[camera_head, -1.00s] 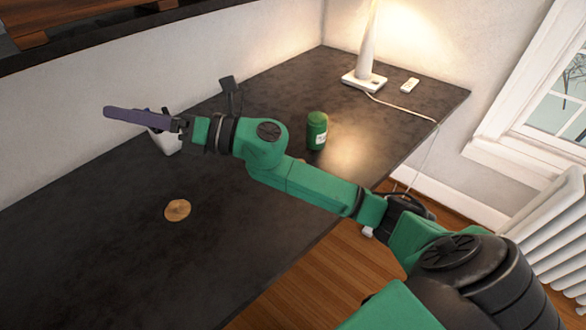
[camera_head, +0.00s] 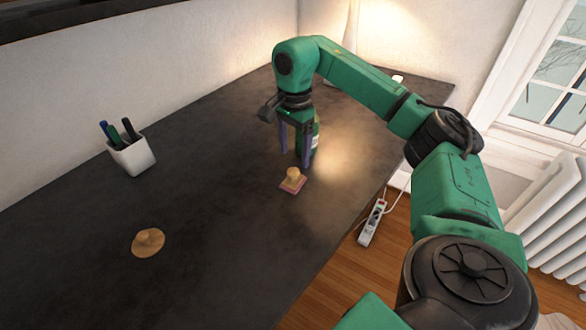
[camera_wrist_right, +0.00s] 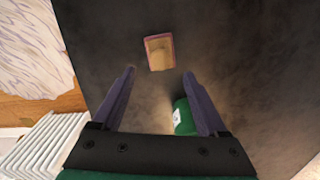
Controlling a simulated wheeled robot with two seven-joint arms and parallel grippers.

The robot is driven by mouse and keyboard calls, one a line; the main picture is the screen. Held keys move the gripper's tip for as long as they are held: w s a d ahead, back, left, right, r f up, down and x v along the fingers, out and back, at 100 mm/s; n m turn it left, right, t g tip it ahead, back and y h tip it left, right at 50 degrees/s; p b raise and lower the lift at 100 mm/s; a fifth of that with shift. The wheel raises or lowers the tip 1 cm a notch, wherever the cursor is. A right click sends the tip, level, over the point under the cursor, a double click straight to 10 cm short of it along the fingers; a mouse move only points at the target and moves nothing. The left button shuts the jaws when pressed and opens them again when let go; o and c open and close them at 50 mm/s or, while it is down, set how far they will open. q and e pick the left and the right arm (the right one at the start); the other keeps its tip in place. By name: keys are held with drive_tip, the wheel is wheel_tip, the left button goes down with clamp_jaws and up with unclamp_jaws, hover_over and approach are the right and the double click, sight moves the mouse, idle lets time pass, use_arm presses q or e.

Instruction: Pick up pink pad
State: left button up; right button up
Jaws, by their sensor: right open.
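The pink pad (camera_head: 292,189) lies flat on the dark desk, with a wooden stamp (camera_head: 293,175) on top of it. The pad also shows in the right wrist view (camera_wrist_right: 147,56), above and beyond the fingertips. My right gripper (camera_head: 293,157) points down over the desk, just behind the pad in the head view. Its purple fingers are apart and empty, as the right wrist view (camera_wrist_right: 158,74) also shows. A green container (camera_head: 315,140) stands close behind the right finger and is partly hidden by it. My left gripper is not in view.
The dark desk (camera_head: 200,230) has free room at the front and left. A white cup of pens (camera_head: 133,156) stands left, and a round wooden disc (camera_head: 148,242) lies nearer. A lamp stands at the back, partly hidden. A power strip (camera_head: 371,222) is on the floor.

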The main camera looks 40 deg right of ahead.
wheel_tip(320, 180, down, 4)
drive_tip(key=shift+a+f, duration=0.15)
drive_tip(key=shift+f, duration=0.5)
clamp_jaws()
drive_tip(key=shift+r, duration=0.1)
wheel_tip(320, 180, up, 10)
drive_tip(key=f, duration=0.1)
wheel_tip(320, 180, up, 11)
drive_tip(key=p, duration=0.7)
hover_over(293, 170)
